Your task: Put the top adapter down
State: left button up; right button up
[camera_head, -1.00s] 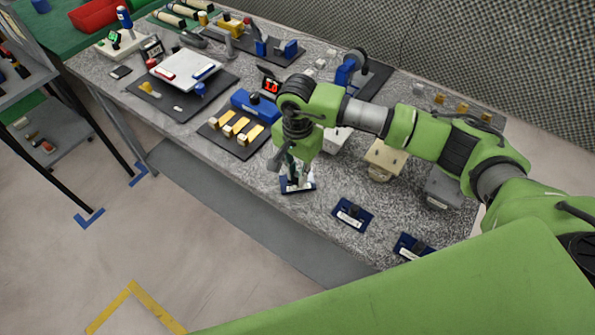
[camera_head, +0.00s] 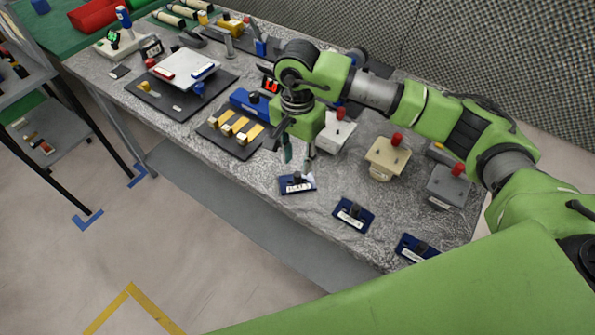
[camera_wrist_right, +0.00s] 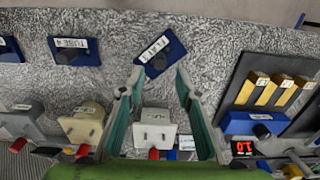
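My right gripper (camera_head: 298,158) hangs above the near edge of the grey speckled table. Its two fingers (camera_wrist_right: 158,85) are spread apart in the right wrist view, with nothing held between them. A blue plate (camera_head: 297,188) with a white label and a dark raised piece lies just below the gripper. The plate also shows beyond the fingertips in the wrist view (camera_wrist_right: 166,60), lying at an angle. I cannot tell for certain which part is the adapter. My left gripper is not in view.
Two similar labelled blue plates (camera_head: 352,214) (camera_head: 414,247) lie along the near edge. A white socket box (camera_head: 336,133), a beige box (camera_head: 387,158) and a grey box (camera_head: 447,184) with red knobs stand behind. Yellow blocks (camera_head: 240,129) on a dark mat stand to the left.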

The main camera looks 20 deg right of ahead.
aim_at(297, 174)
notch_tip(297, 174, up, 6)
jog(key=b, duration=0.1)
dwell(0.6)
